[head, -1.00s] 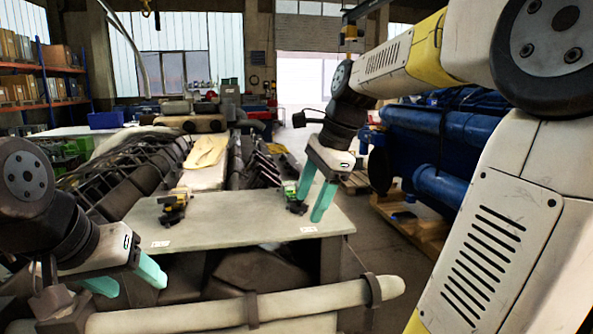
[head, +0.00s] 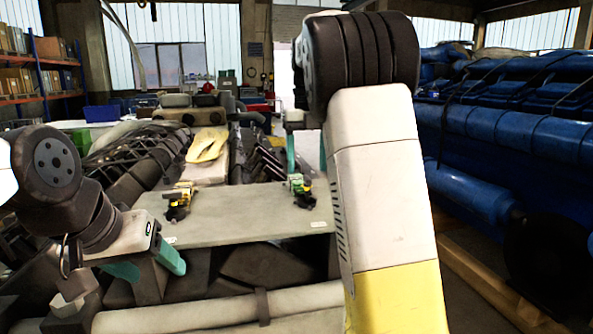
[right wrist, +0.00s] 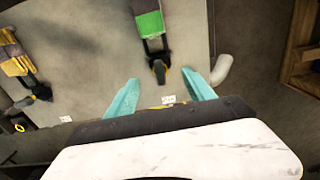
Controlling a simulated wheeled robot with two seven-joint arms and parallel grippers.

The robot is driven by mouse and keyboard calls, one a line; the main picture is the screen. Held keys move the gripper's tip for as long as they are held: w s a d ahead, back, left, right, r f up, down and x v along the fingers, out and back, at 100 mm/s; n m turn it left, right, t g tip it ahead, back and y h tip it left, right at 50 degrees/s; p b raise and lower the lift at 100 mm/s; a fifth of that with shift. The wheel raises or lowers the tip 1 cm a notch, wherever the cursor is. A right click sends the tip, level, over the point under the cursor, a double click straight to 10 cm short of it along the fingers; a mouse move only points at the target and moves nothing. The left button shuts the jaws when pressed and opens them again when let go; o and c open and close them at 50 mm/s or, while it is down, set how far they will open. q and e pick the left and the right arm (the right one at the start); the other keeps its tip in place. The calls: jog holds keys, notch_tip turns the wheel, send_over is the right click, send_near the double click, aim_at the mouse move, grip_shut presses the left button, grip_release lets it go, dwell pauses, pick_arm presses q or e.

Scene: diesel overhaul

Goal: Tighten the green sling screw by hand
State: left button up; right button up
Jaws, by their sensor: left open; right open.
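The green sling screw (head: 298,183), a small green piece with dark metal fittings, lies on the grey table (head: 240,222) near its right side. It also shows at the top of the right wrist view (right wrist: 148,22), with its dark end (right wrist: 159,68) pointing toward my fingers. My right gripper (head: 307,152) is open and empty, and my own arm partly hides it in the head view. In the right wrist view its teal fingers (right wrist: 162,84) stand apart, short of the dark end. My left gripper (head: 148,270) is open and empty at the lower left, before the table.
A similar yellow piece (head: 178,203) lies left on the table and also shows in the right wrist view (right wrist: 14,58). A large blue engine (head: 510,130) stands on the right. A pale horizontal pipe (head: 215,314) runs below the table's front edge.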

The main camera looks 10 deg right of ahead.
jog(key=shift+d+f, duration=0.1)
jog(key=shift+n, duration=0.4)
